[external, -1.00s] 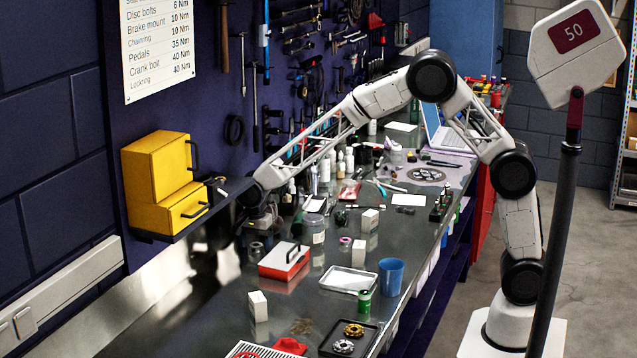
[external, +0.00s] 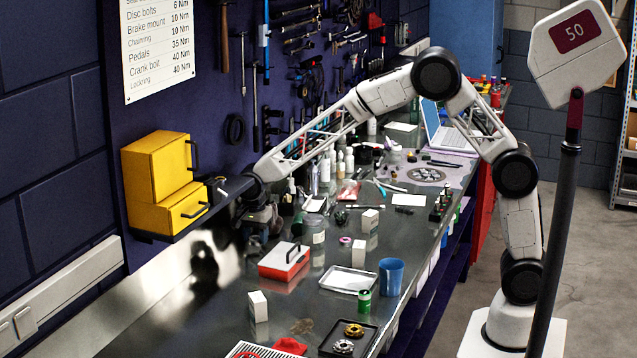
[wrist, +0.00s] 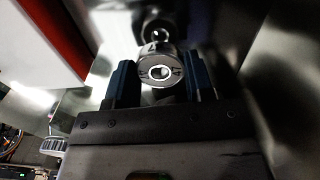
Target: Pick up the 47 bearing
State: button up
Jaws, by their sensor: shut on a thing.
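The 47 bearing (wrist: 161,72) is a silver ring with a dark centre hole, and its face is marked 47. It sits between the two blue fingertips of my gripper (wrist: 160,82) in the wrist view. My gripper is shut on it. In the external view my gripper (external: 257,222) is over the left part of the bench, by the back wall; the bearing is too small and dark to make out clearly there. A shiny round shape (wrist: 158,37) shows just beyond the bearing; I cannot tell whether it is a reflection.
A white tray (external: 349,280) and blue cup (external: 391,276) stand farther right.

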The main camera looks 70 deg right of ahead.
notch_tip(320, 180, up, 8)
dwell(0.4)
